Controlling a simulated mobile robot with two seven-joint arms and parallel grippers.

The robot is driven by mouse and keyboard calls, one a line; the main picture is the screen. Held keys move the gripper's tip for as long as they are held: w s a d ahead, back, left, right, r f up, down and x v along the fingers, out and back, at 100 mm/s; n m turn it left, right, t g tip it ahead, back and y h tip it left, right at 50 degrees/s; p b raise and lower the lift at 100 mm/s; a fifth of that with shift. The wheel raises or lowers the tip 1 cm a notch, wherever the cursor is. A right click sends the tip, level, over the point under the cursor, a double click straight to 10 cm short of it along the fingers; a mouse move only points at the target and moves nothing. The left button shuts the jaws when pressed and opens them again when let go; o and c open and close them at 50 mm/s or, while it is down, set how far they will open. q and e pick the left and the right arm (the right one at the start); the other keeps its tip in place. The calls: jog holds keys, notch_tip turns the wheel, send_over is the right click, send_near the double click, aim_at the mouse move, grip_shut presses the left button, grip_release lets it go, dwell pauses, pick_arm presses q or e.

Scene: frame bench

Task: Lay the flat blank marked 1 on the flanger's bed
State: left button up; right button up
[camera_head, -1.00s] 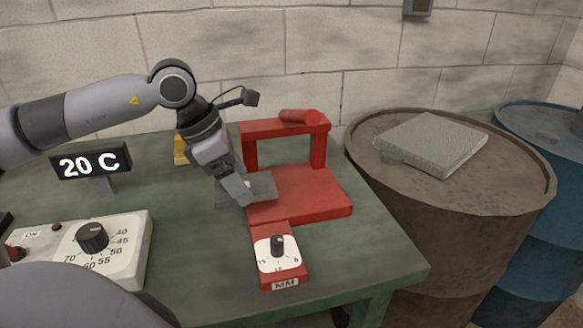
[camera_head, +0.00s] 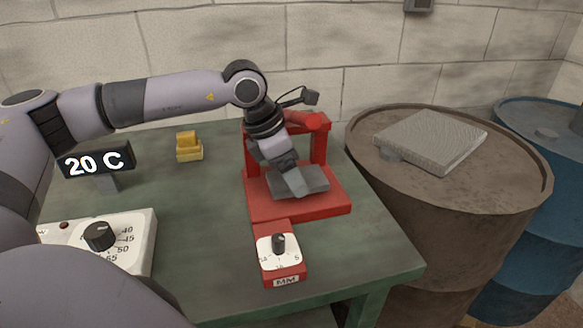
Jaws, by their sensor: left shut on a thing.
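The flanger is the red machine with an upright frame and a flat red bed (camera_head: 320,206). A dial marked MM (camera_head: 279,252) sits at its front. A flat grey blank (camera_head: 313,180) is over the middle of the bed, inside the bed's outline; I cannot tell whether it touches the bed. Its number does not show. My left gripper (camera_head: 297,188) points down and is shut on the blank, covering part of it. The gripper and wrist hide part of the frame. My right gripper is not in view.
A yellow block (camera_head: 189,147) stands at the back of the green table (camera_head: 200,215). A 20 C display (camera_head: 95,162) and a white dial box (camera_head: 110,240) are at the left. A brown drum (camera_head: 460,215) with a grey slab (camera_head: 430,140) stands right of the table.

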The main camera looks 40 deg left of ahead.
pick_arm(q)
jog(key=shift+f+b, duration=0.65)
jog(key=shift+b, duration=0.05)
jog(key=o, duration=1.3)
jog(key=shift+c, duration=0.2)
jog(key=shift+r, duration=0.1)
jog(key=shift+r+p, duration=0.25)
jog(key=shift+p, duration=0.1)
jog(key=v, duration=1.2)
jog(key=shift+r+p, duration=0.3)
jog(key=shift+r, duration=0.05)
